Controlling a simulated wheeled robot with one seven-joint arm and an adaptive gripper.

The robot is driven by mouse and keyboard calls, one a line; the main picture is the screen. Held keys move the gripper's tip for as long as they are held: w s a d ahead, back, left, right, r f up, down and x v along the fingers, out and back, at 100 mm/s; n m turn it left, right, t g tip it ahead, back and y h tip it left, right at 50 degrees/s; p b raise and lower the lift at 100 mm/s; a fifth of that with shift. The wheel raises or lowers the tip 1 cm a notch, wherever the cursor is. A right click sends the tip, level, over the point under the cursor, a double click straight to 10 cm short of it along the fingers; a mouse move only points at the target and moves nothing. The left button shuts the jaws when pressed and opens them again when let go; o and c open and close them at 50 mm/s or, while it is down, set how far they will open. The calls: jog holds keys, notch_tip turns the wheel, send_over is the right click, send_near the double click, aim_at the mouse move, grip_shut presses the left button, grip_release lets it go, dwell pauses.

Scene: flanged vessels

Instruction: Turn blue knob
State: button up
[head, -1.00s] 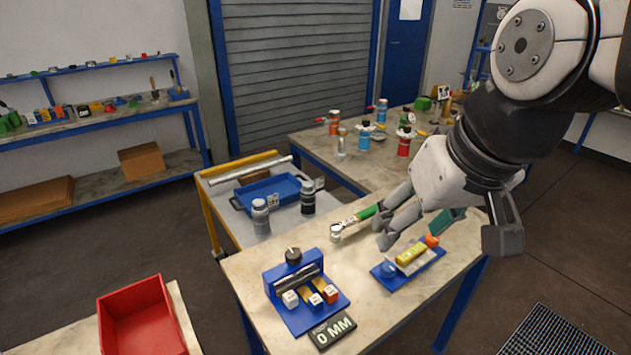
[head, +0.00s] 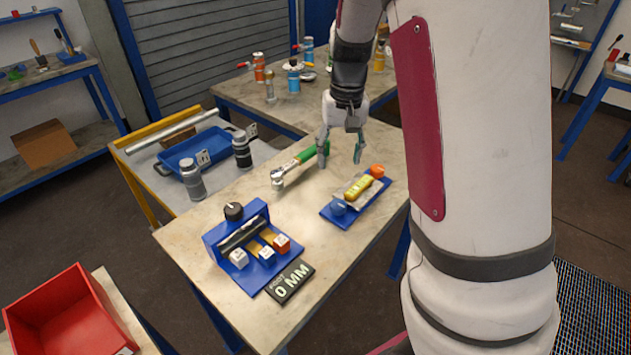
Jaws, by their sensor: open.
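The blue knob (head: 338,207) sits at the near left end of a flat blue base (head: 352,213) on the table. My gripper (head: 341,162) points down, open and empty, above and behind this base. It is apart from the blue knob, up and to the right of it in the picture.
A green-handled tool (head: 303,158) lies close to my gripper's left finger. A cart with a blue tray (head: 197,150) adjoins the table (head: 190,228).

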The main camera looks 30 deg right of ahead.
aim_at(339, 204)
jog(key=f, duration=0.5)
jog(key=d+f, duration=0.1)
jog(key=f, duration=0.4)
jog(key=w+f, duration=0.1)
jog(key=f, duration=0.5)
jog(key=shift+d+f, duration=0.1)
jog(key=shift+d, duration=0.1)
jog(key=shift+c, duration=0.2)
jog(key=c, duration=1.1)
